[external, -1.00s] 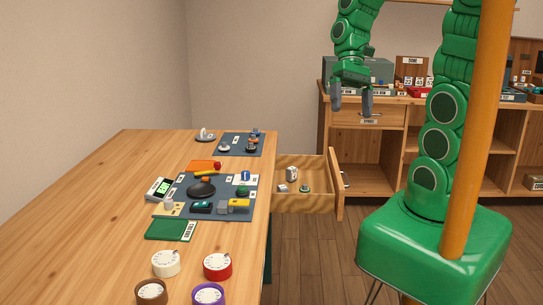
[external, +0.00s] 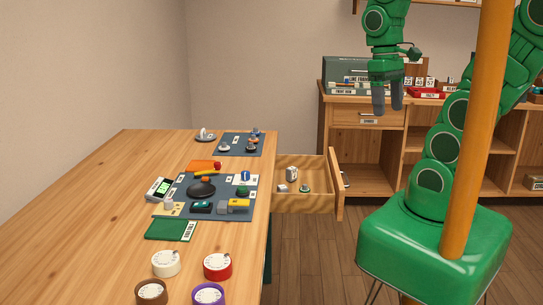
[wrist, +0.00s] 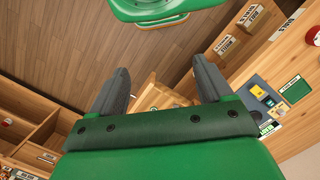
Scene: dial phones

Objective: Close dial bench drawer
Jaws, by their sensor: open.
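The dial bench drawer (external: 305,203) is a light wooden drawer, pulled out from the right side of the wooden bench (external: 95,215). Its front panel (external: 338,183) faces right and carries a handle. A few small parts lie inside the drawer. My gripper (external: 389,109) is open and empty, pointing down, in the air above and to the right of the drawer, apart from it. In the wrist view my two dark fingers (wrist: 161,66) are spread.
A grey mat (external: 220,195) with several parts lies on the bench, and dials such as the red one (external: 217,266) stand at its front. A wooden cabinet (external: 365,145) stands at the back wall. Open floor (external: 315,255) lies between the drawer and my base.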

